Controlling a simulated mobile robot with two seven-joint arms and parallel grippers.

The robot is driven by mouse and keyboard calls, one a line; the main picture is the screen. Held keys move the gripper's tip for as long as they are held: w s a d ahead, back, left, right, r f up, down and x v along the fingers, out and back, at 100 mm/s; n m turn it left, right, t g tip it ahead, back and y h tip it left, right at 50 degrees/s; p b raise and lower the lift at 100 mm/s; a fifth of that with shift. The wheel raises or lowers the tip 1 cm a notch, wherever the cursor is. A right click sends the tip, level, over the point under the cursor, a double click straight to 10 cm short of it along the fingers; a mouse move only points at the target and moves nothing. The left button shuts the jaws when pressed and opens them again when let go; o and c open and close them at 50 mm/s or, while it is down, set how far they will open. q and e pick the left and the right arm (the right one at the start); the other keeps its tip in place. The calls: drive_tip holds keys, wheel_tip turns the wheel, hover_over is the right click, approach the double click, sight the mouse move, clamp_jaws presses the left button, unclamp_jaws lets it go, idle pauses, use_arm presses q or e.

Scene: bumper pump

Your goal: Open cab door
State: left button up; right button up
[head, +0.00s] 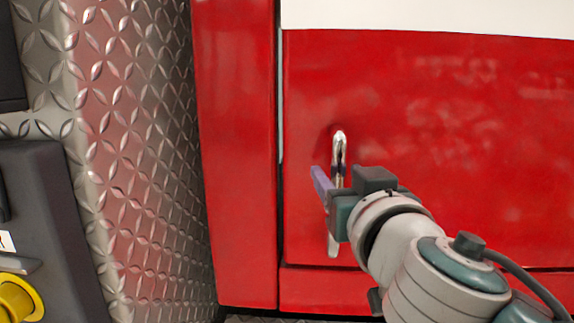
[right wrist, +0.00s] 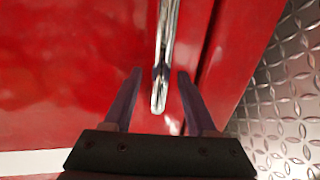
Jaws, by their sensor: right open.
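The red cab door (head: 450,120) fills the middle and right of the head view and looks shut, with a seam along its left edge. Its chrome handle (head: 339,148) stands upright near that edge, its middle partly hidden by my right gripper (head: 322,186). In the right wrist view the handle (right wrist: 165,50) comes down from the top, and its end lies between the two purple fingers of the right gripper (right wrist: 157,88). The fingers are open, one on each side of the handle, with gaps on both sides. My left gripper is not in view.
Left of the door is a red pillar (head: 238,150), then a silver diamond-plate panel (head: 135,150). A dark box with a yellow knob (head: 18,300) stands at the far left. A white band (head: 430,15) runs above the red part of the door.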

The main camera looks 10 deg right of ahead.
drive_tip(key=shift+w, duration=0.65)
drive_tip(key=shift+c, duration=0.4)
clamp_jaws()
idle(0.6)
